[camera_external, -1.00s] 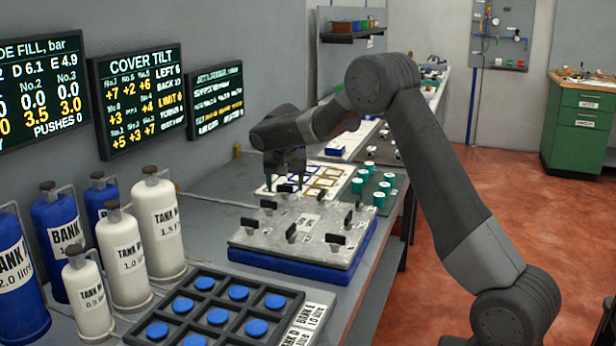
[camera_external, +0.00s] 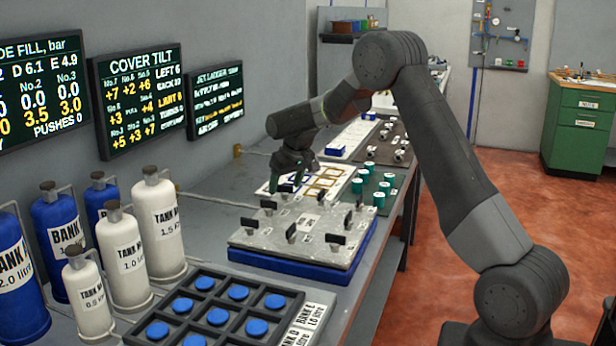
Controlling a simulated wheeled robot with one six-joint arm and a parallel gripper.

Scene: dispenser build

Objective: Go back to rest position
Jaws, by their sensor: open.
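My gripper (camera_external: 287,184) hangs pointing down at the end of my arm, above the far left part of the bench. It is open, and I see nothing held in it. Below and nearer the camera is a grey plate with several black upright handles (camera_external: 262,238), resting on a blue base (camera_external: 290,268). The gripper's tips overlap the white sheet with brown frames in the picture; the exact gap to it cannot be told.
The white sheet with brown frames (camera_external: 322,184) and several green cylinders (camera_external: 379,199) lie beyond the plate. White tanks (camera_external: 121,262) and blue tanks (camera_external: 60,240) stand at left. A black tray with blue discs (camera_external: 217,317) is in front. Wall screens (camera_external: 137,98) hang behind.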

